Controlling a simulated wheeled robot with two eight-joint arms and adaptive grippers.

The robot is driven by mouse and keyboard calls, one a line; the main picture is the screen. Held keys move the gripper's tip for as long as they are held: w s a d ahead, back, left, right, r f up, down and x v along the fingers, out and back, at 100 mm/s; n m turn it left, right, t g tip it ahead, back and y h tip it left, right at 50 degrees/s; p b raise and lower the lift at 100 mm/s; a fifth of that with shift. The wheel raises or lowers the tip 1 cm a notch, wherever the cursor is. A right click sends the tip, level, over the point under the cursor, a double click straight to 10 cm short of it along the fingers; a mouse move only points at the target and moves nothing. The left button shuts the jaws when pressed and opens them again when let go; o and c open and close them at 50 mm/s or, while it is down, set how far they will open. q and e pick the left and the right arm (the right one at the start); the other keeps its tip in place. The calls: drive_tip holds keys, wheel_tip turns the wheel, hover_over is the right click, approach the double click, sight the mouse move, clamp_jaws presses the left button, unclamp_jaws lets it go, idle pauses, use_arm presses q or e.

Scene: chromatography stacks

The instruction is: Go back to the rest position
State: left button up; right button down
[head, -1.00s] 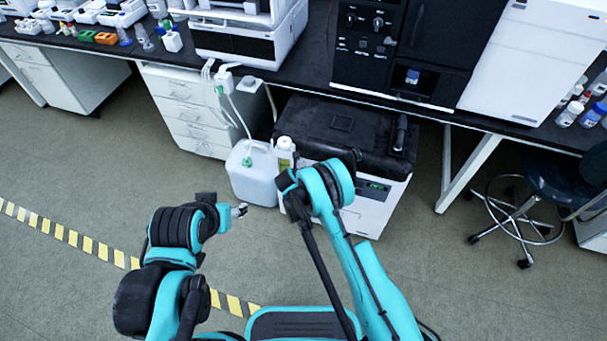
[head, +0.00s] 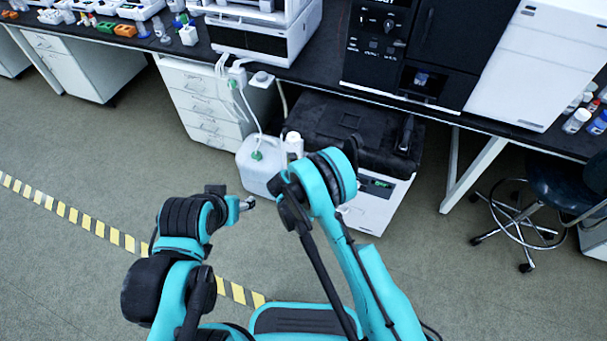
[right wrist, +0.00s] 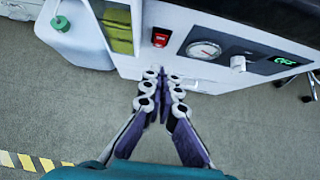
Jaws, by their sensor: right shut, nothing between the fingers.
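My right gripper (right wrist: 163,80) is shut and empty in the right wrist view, its fingertips meeting in front of the lower face of a white unit (right wrist: 150,22). In the head view it is hidden behind my right arm's bent joint. My left gripper (head: 247,203) shows only as a small tip at the end of my folded left arm, above the floor. It is too small to tell whether its fingers are apart.
The black-topped white unit (head: 365,216) stands under the bench (head: 300,78), close beyond my right arm. A translucent canister (head: 257,170) stands left of it. A stool (head: 520,220) is at the right. The floor at the left, with a yellow striped line (head: 98,229), is clear.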

idle(0.5)
drive_tip(key=s+d+r+m, duration=0.2)
drive_tip(key=d+r+m, duration=0.25)
drive_tip(key=r, duration=0.35)
drive_tip(key=s+d+r+m+g+y, duration=0.15)
drive_tip(key=d+r+m, duration=0.3)
drive_tip(key=r, duration=0.45)
drive_tip(key=s+d+r+m, duration=0.3)
drive_tip(key=r+m, duration=0.2)
drive_tip(key=r, duration=0.3)
drive_tip(key=s+d+r+m, duration=0.2)
drive_tip(key=s+d+m, duration=0.1)
drive_tip(key=s+m, duration=0.3)
drive_tip(key=s+d+r+m+y, duration=0.1)
drive_tip(key=s+d+r+m, duration=0.1)
drive_tip(key=s+m, duration=0.4)
drive_tip(key=s+d+r+m, duration=0.3)
drive_tip(key=s+m, duration=0.3)
drive_tip(key=s, duration=0.5)
drive_tip(key=shift+s+d, duration=0.15)
drive_tip(key=shift+d, duration=0.6)
drive_tip(key=shift+r+t, duration=0.1)
drive_tip(key=shift+t, duration=0.15)
